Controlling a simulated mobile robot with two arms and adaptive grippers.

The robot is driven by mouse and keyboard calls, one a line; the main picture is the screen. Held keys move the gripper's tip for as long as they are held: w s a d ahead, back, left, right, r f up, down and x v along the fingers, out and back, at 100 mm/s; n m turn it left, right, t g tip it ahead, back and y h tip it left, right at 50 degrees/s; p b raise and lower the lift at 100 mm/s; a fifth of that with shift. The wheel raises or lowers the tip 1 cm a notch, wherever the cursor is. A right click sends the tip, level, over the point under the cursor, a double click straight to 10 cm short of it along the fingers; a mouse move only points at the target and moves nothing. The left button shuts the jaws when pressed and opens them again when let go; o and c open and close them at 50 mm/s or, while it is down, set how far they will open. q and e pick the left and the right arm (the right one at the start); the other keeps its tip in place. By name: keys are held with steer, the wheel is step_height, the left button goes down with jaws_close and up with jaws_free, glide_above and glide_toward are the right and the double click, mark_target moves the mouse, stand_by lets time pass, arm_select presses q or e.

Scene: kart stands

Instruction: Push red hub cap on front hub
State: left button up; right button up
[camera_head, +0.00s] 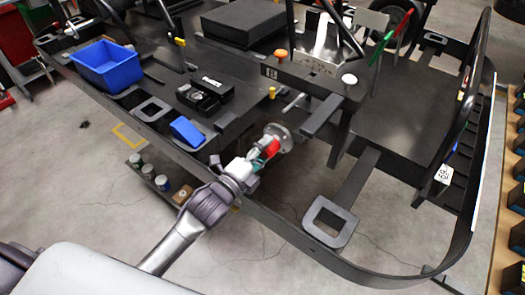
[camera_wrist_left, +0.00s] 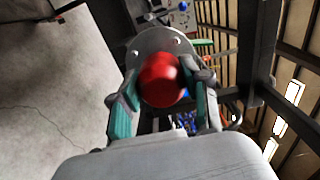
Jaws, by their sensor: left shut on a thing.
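The red hub cap (camera_wrist_left: 163,80) is between the two fingers of my left gripper (camera_wrist_left: 163,88) in the left wrist view. My left gripper (camera_head: 262,158) is shut on it. In the head view a small part of the red cap (camera_head: 271,149) shows at the fingertips. The front hub (camera_head: 284,139) is a grey round metal disc just beyond the cap. In the left wrist view the hub (camera_wrist_left: 165,41) shows behind the cap, with bolts on its face. The cap lines up near the hub's middle; I cannot tell whether they touch. My right gripper is not in view.
The black kart frame (camera_head: 262,215) curves around my left arm. Small cans (camera_head: 148,171) stand below. Shelves with bins (camera_head: 516,200) line the right edge.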

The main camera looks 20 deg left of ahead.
mark_target(262, 154)
arm_select(q)
steer(key=shift+w+d, duration=0.25)
steer(key=shift+w, duration=0.45)
steer(key=o, duration=1)
steer(key=v, duration=0.7)
steer(key=shift+s+a, duration=0.1)
steer(key=shift+s, duration=0.3)
steer(key=shift+f, duration=0.1)
